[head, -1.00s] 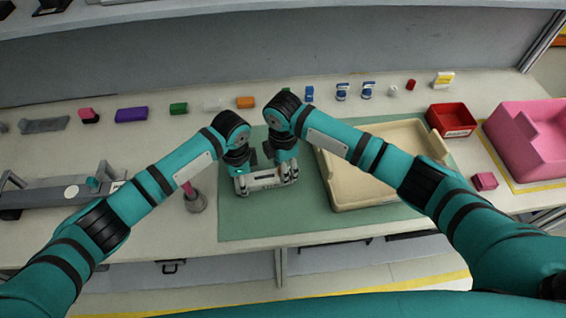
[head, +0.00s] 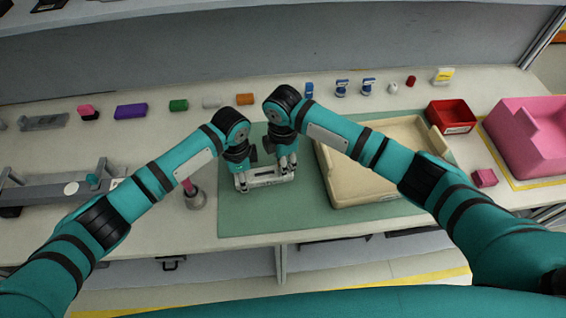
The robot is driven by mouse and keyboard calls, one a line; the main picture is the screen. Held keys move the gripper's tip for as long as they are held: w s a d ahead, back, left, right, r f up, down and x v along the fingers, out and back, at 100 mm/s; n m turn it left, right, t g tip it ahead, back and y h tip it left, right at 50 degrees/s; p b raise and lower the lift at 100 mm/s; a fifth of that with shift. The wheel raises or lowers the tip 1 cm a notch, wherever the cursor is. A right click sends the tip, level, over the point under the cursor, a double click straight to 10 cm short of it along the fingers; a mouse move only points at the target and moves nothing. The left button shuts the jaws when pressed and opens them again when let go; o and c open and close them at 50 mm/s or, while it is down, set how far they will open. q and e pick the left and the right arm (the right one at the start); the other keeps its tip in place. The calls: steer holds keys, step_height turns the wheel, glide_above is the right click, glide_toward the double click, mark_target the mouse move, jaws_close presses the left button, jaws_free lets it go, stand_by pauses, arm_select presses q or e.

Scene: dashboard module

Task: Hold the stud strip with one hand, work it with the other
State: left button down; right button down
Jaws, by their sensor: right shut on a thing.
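The stud strip (head: 265,182) is a pale, narrow piece on the left part of the green mat (head: 240,222). My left gripper (head: 241,184) points down at its left end; its fingers are small and I cannot tell whether they are closed. My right gripper (head: 286,167) points down at the right end and is shut on the strip. The wrists stand close together above the strip and hide part of its back edge. Whether the strip touches the mat or is slightly raised is unclear.
A beige tray (head: 334,190) stands just right of my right gripper. A grey post with a pink top (head: 195,199) stands left of the mat. A grey fixture (head: 50,194) is at far left. A red bin (head: 451,116) and a pink bin (head: 530,140) stand right. Several small items line the back.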

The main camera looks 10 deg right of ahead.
steer(key=shift+r, duration=2.8)
arm_select(q)
steer(key=c, duration=0.6)
jaws_free()
steer(key=shift+r, duration=0.1)
step_height(320, 180, up, 12)
steer(key=shift+f, duration=0.1)
